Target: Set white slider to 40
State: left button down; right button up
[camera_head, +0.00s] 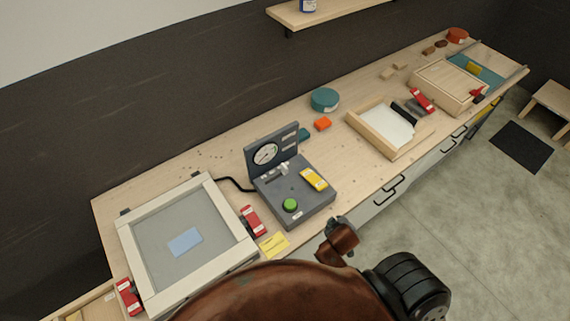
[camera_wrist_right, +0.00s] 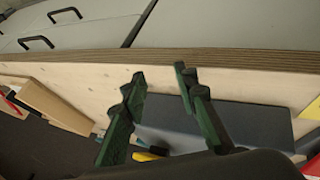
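A dark grey control box (camera_head: 311,208) stands on the bench, with an upright panel holding a round gauge (camera_head: 265,153). A small white piece (camera_head: 284,168), which looks like the white slider, sits at the foot of the panel; its setting is too small to read. A green button (camera_head: 290,205) and a yellow block (camera_head: 314,179) are on the box top. In the right wrist view, my right gripper (camera_wrist_right: 160,76) is open and empty, its dark green fingers apart in front of a dark grey body (camera_wrist_right: 240,124) that looks like the box. My left gripper is not in view.
A framed screen (camera_head: 133,237) lies left of the box, with a red clamp (camera_head: 252,220) and a yellow note (camera_head: 273,244) between. A wooden tray (camera_head: 372,134) and a wooden box (camera_head: 432,87) stand farther right. My brown arm parts cover the bottom middle.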

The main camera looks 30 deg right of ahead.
jog(key=w+d+r+h, duration=0.1)
jog(key=d+r, duration=0.1)
jog(key=w+d+r+n+t+h, duration=0.1)
jog(key=w+d+r, duration=0.1)
jog(key=shift+w+t, duration=0.3)
jog(key=w+r+n+t+h+p, duration=0.1)
jog(key=w+r+n+t+p, duration=0.1)
jog(key=w+r+n+t, duration=1.05)
jog(key=w+a+r+n+g+y, duration=0.3)
jog(key=w+a+n+y, duration=0.5)
jog(key=n, duration=0.6)
jog(key=n+g+p, duration=0.1)
jog(key=n+g, duration=0.2)
jog(key=n, duration=0.4)
send_near(285, 166)
jog(key=x, duration=0.2)
jog(key=shift+w+r, duration=0.15)
jog(key=shift+w, duration=0.3)
jog(key=shift+w+f+n, duration=0.15)
jog(key=shift+f+n, duration=0.1)
jog(key=shift+f, duration=0.1)
jog(key=x, duration=0.7)
jog(key=shift+w+a+f, duration=0.1)
jog(key=shift+f, duration=0.05)
